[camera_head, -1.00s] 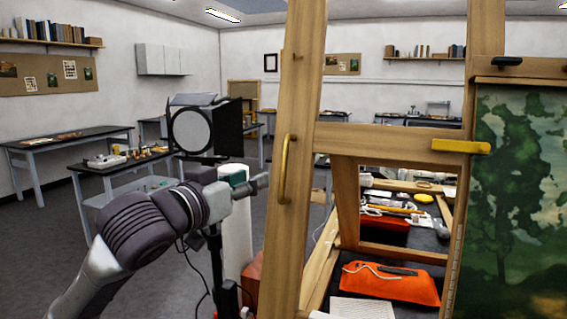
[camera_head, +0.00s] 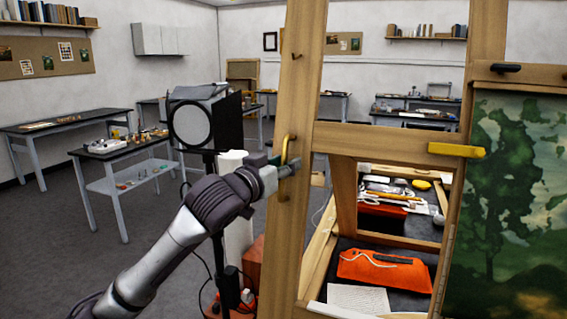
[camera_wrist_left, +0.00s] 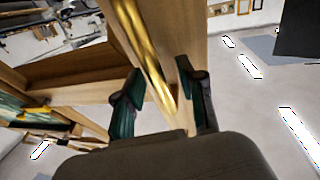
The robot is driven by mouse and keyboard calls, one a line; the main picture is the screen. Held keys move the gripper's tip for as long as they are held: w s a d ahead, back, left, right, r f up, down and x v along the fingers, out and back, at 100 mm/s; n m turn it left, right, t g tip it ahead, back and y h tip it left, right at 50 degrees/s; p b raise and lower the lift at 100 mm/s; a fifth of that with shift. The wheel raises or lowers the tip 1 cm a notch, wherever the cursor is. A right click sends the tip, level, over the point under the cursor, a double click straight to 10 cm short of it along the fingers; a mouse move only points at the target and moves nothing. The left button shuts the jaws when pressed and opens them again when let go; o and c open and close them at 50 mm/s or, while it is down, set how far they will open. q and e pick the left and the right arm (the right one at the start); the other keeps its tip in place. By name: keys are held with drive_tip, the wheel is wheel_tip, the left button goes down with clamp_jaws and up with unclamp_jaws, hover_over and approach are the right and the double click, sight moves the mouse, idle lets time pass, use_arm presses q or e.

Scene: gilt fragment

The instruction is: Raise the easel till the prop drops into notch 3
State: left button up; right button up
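The wooden easel (camera_head: 303,95) stands close in front, with a brass handle (camera_head: 285,149) on its left post. My left gripper (camera_head: 285,169) is at this handle. In the left wrist view, the handle (camera_wrist_left: 148,55) runs between the two dark green fingers of the left gripper (camera_wrist_left: 163,100), which stand apart with gaps visible, so it looks open around the handle. A yellow piece (camera_head: 456,150) sits on the easel's crossbar, and a green landscape painting (camera_head: 515,190) hangs at the right. I cannot make out the prop or numbered notches. My right gripper is out of view.
A black studio lamp (camera_head: 205,120) on a stand is just behind my left arm. Tables (camera_head: 60,128) stand at the left; grey floor (camera_head: 60,235) is open there.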

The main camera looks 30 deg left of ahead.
use_arm(q)
clamp_jaws()
drive_tip(key=shift+s+d+f+b, duration=0.2)
drive_tip(key=shift+s+f+b, duration=0.15)
drive_tip(key=shift+b, duration=0.2)
drive_tip(key=shift+s+r, duration=0.25)
drive_tip(key=shift+s, duration=0.2)
drive_tip(key=shift+s+r, duration=0.2)
drive_tip(key=shift+s, duration=0.25)
drive_tip(key=shift+c, duration=1.2)
unclamp_jaws()
drive_tip(key=shift+o, duration=1.2)
drive_tip(key=shift+w, duration=0.35)
drive_tip(key=s, duration=0.7)
drive_tip(key=shift+s+d+f, duration=0.2)
drive_tip(key=shift+f, duration=0.05)
